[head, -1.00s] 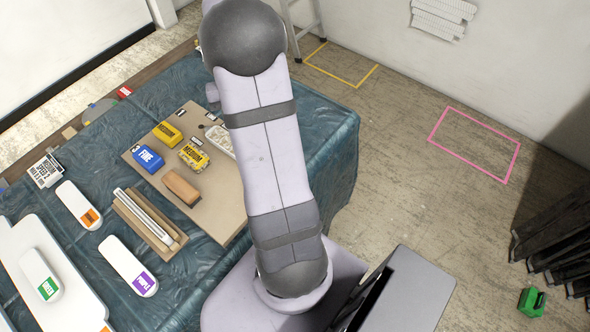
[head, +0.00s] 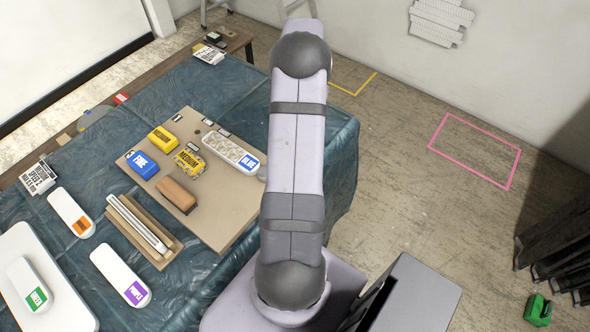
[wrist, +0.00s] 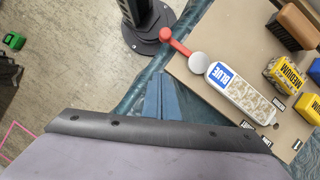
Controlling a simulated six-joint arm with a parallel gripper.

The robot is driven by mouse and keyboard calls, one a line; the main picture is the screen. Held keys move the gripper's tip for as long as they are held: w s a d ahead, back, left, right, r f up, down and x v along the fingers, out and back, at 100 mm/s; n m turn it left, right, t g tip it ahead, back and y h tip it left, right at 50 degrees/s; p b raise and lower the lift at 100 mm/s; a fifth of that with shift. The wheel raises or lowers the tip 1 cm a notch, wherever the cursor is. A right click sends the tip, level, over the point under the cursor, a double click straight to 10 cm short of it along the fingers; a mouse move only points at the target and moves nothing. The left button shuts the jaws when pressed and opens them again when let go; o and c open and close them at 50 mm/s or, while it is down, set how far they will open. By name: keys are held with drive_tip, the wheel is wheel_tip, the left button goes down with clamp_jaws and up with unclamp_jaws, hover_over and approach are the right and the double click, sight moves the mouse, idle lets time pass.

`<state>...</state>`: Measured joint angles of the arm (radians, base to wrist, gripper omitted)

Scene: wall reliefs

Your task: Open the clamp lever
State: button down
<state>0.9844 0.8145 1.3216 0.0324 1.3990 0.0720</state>
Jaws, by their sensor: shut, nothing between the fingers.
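The clamp lever (wrist: 179,45) shows in the wrist view as a red arm with a rounded red end at upper left. Its other end meets a pale grey round disc (wrist: 198,62) at the board's edge. My gripper (wrist: 162,78) appears as slim blue-grey fingers, shut and empty, pointing up the picture. In the picture the fingertips lie below and left of the disc, apart from it; the height gap is unclear. In the head view my arm hides the lever, and the gripper is out of sight.
A tan board (head: 222,208) on the blue-covered table (head: 340,150) carries a blue-labelled tray (head: 228,150), yellow and blue blocks and a brown block (head: 176,195). A black post on a round base (wrist: 150,40) stands close to the lever's red end.

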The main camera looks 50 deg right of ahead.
drive_tip(key=p+x, duration=0.2)
drive_tip(key=x, duration=0.5)
drive_tip(key=shift+s+a+f, duration=0.1)
drive_tip(key=shift+a+f, duration=0.1)
drive_tip(key=shift+s+a+p, duration=0.3)
drive_tip(key=shift+a+p, duration=0.2)
drive_tip(key=shift+a, duration=0.05)
drive_tip(key=shift+s+a+p, duration=0.3)
drive_tip(key=shift+a+p, duration=0.2)
drive_tip(key=shift+a, duration=0.05)
drive_tip(key=shift+s+a+f+p, duration=0.1)
drive_tip(key=shift+s+a+p, duration=0.2)
drive_tip(key=shift+a, duration=0.3)
